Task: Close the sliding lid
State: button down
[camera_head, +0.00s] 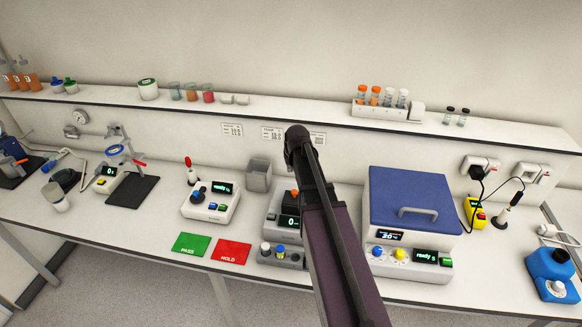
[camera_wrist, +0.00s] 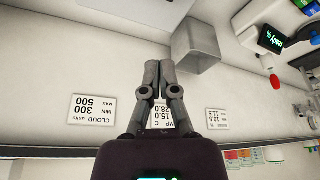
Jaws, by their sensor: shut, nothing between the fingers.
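The blue lid (camera_head: 410,193) with a grey bar handle (camera_head: 417,212) lies on a white bench instrument (camera_head: 378,262) at the right. It appears to cover the instrument's top; I cannot tell whether any gap remains. My gripper (camera_wrist: 159,68) is shut and empty in the wrist view, its fingertips together before the wall below the shelf. In the head view my arm rises through the middle, left of the lid, and hides the gripper. The gripper is apart from the lid, which is not in the wrist view.
A small instrument (camera_head: 284,217) is partly behind my arm. A shelf (camera_head: 330,117) with tubes runs above. A blue device (camera_head: 553,274) stands at far right.

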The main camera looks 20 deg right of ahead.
jog(key=shift+p+v, duration=1.05)
jog(key=shift+v, duration=0.4)
jog(key=s+a+f+g+b, duration=0.2)
jog(key=s+a+f+b, duration=0.4)
jog(key=s, duration=0.4)
jog(key=s+a+f+n+g+b, duration=0.1)
jog(key=s+a+f+g+b, duration=0.1)
jog(key=s+a+f+b, duration=0.5)
jog(key=s+a+f, duration=0.1)
jog(key=s+a, duration=0.2)
jog(key=a, duration=0.1)
jog(key=shift+f+b, duration=0.3)
jog(key=shift+f, duration=0.05)
